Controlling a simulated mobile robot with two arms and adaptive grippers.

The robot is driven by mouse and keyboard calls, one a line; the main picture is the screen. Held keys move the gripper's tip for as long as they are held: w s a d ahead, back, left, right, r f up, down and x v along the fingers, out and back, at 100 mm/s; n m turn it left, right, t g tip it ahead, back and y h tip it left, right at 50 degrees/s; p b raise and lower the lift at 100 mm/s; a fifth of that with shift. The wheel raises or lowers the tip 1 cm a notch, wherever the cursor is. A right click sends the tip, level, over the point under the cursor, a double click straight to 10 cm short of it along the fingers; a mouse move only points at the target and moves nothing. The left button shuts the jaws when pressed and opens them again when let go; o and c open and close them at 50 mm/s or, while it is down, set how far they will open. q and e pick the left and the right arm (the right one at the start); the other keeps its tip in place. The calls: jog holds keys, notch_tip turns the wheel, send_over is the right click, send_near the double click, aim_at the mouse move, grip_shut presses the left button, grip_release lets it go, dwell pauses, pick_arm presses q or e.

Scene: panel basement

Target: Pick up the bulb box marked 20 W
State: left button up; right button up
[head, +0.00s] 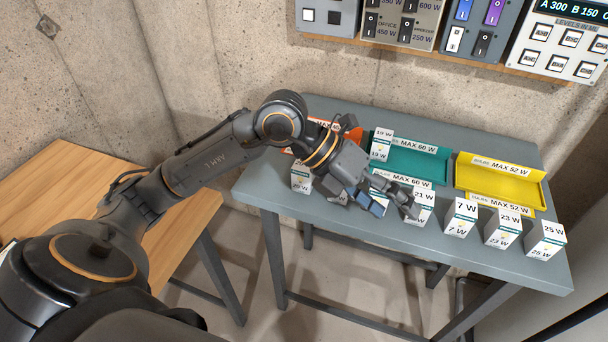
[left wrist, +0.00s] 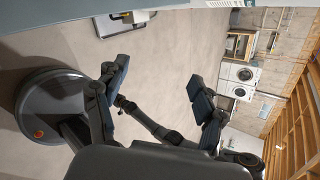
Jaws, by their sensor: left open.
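Several small white bulb boxes stand on the grey table (head: 262,190) in the head view. The box at the left end (head: 301,177) has a small label that seems to read 20 W. Another white box (head: 337,190) is mostly hidden behind my left gripper (head: 394,205). That gripper is open, with its fingers over the table's front part, right of the left-end box and close to the 21 W box (head: 422,205); contact cannot be told. In the left wrist view the open fingers (left wrist: 160,92) have nothing between them. My right arm seems to show small there, its gripper unclear.
A 19 W box (head: 380,145) stands by the teal tray (head: 408,161). A yellow tray (head: 500,180) is at right, an orange tray (head: 350,133) partly behind my arm. The 7 W (head: 460,217), 23 W (head: 502,229) and 25 W (head: 545,240) boxes line the front edge.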

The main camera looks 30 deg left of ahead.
pick_arm(q)
jog(key=w+a+f+n+t+y, duration=0.1)
jog(key=w+a+f+n+y, duration=0.15)
jog(key=a+y, duration=0.6)
jog(key=n+y, duration=0.2)
jog(key=y, duration=0.1)
send_near(302, 166)
jog(key=shift+h, duration=0.25)
jog(key=x, duration=0.4)
jog(key=p+x, duration=0.1)
jog(key=x, duration=0.1)
jog(key=shift+s+a+f, duration=0.2)
jog(key=shift+f, duration=0.15)
jog(key=p+x, duration=0.1)
jog(key=x, duration=0.1)
jog(key=p+x, duration=0.1)
jog(key=x, duration=0.1)
jog(key=shift+w+f, duration=0.2)
jog(key=shift+w, duration=0.2)
jog(key=shift+w+f, duration=0.15)
jog(key=shift+f, duration=0.3)
jog(key=c, duration=1.2)
jog(key=shift+c, duration=0.2)
